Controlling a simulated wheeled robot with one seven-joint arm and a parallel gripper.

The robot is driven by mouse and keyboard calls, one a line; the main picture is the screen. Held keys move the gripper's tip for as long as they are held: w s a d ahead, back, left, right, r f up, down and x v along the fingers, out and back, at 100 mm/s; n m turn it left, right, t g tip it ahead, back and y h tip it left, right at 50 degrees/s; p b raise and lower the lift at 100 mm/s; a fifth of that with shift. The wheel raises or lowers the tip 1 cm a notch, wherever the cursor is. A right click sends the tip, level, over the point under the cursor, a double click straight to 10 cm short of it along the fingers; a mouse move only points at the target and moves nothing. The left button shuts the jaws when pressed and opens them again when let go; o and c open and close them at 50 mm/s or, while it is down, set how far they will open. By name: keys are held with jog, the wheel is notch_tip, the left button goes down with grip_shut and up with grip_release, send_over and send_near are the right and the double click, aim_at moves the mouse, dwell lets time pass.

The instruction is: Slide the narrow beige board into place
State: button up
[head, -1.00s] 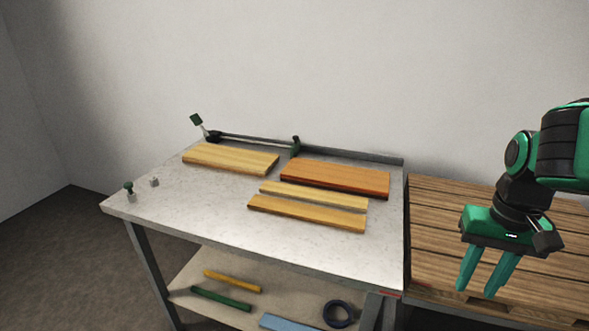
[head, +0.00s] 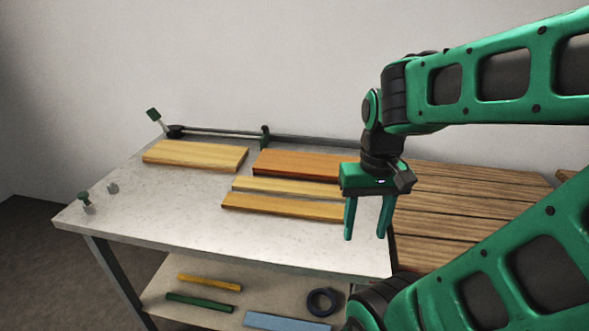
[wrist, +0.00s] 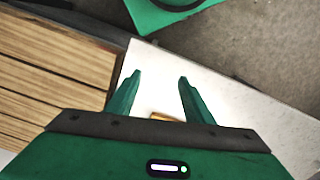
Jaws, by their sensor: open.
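The narrow beige board (head: 283,186) lies flat on the light worktable (head: 190,210). It sits between an orange-brown board (head: 292,162) behind it and a tan board (head: 275,206) in front. Its right end is hidden behind my gripper. My gripper (head: 365,238) is open and empty, pointing down at the right end of the boards, near the table's right edge. In the wrist view my gripper (wrist: 157,76) shows spread fingers over the white tabletop, with a small tan board end (wrist: 164,117) between their bases.
A wider pale-yellow board (head: 195,154) lies at the table's left. A long bar clamp (head: 215,134) runs along the back edge. Small fittings (head: 87,203) stand at the front left. A slatted wooden surface (head: 460,205) adjoins on the right. The shelf below holds tools. The table's front is clear.

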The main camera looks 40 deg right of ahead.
jog(key=o, duration=0.4)
jog(key=shift+s+r, duration=0.15)
jog(key=shift+r, duration=0.3)
jog(key=n, duration=1.5)
send_over(298, 207)
notch_tip(298, 207, down, 9)
jog(key=shift+f, duration=0.2)
